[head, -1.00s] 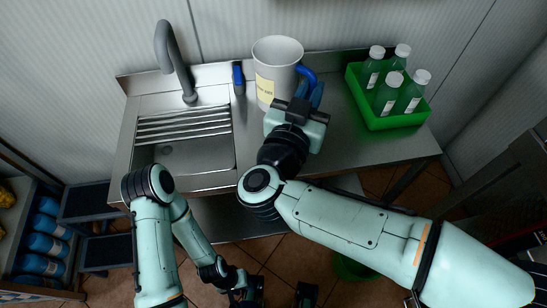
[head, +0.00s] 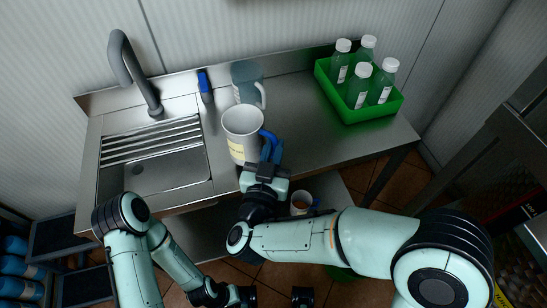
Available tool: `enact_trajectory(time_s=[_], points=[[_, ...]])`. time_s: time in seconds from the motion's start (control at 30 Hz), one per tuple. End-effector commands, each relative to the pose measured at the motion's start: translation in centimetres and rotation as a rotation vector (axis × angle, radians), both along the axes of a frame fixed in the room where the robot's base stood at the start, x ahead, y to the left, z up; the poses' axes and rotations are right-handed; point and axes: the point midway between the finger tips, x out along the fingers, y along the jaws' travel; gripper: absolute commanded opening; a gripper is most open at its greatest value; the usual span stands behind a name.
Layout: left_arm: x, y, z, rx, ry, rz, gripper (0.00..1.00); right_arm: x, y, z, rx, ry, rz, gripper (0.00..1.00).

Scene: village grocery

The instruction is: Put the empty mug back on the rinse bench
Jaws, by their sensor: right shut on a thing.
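A white mug (head: 239,124) with a yellow label and a blue handle is in my right gripper (head: 268,150), which is shut on the handle. The mug is upright over the front middle of the steel rinse bench (head: 310,130), right of the sink. I cannot tell whether its base touches the bench. Its inside looks empty. My left arm is folded low at the left, and its gripper (head: 245,297) is only partly visible at the bottom edge. Its fingers are not clear.
A blue-handled brush (head: 204,84) is by the sink (head: 160,175) and tap (head: 128,66). A green crate (head: 362,114) of bottles is at right. Another white mug (head: 300,199) sits below the bench.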

Motion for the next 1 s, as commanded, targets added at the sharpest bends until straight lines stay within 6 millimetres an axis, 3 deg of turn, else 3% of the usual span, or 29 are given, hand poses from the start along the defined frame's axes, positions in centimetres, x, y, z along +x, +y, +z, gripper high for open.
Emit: enact_trajectory(time_s=[0.2,0.6,0.63,0.7,1.0], points=[[0.3,0.0,-0.7,0.002,-0.010,0.002,0.43,0.0,0.0,-3.4,-0.002,0.001,0.000,0.00],[0.4,0.0,-1.0,0.002,-0.014,0.003,0.43,0.0,0.0,-3.8,0.000,0.000,0.000,0.00],[0.4,0.0,-1.0,0.003,-0.015,0.004,0.43,0.0,0.0,-3.8,-0.002,0.001,0.000,0.20],[0.4,0.0,-0.9,0.002,-0.014,0.003,0.43,0.0,0.0,-3.7,-0.002,0.001,0.000,0.39],[0.4,0.0,-0.8,0.002,-0.013,0.003,0.43,0.0,0.0,-3.6,-0.002,0.001,0.000,0.39]])
